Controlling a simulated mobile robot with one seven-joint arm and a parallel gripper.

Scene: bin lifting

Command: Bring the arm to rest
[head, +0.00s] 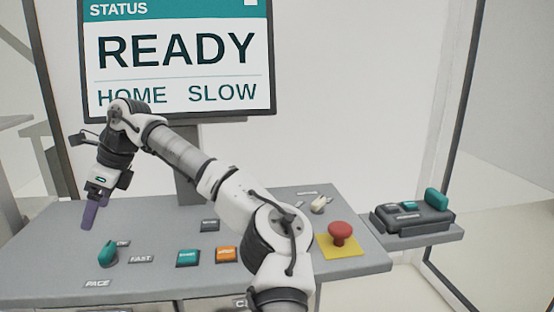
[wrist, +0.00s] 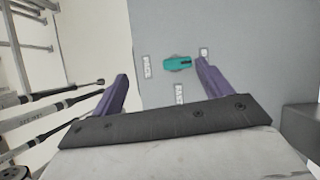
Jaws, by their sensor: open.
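My gripper (head: 94,212) hangs from my raised arm above the left end of a grey control panel. In the wrist view its two purple fingers (wrist: 162,84) stand wide apart with nothing between them. Beyond the fingers, a teal selector knob (wrist: 178,63) shows on the panel; it also shows in the head view (head: 108,254), below and right of the fingers. The status screen (head: 180,50) reads READY, HOME and SLOW, with my arm covering part of its lower left.
The panel (head: 300,208) carries a teal button (head: 188,258), an orange button (head: 227,254), a light knob (head: 318,205) and a red mushroom button (head: 341,232) on a yellow plate. A dark control box (head: 412,217) sits on a side shelf. Rails (wrist: 30,60) stand left in the wrist view.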

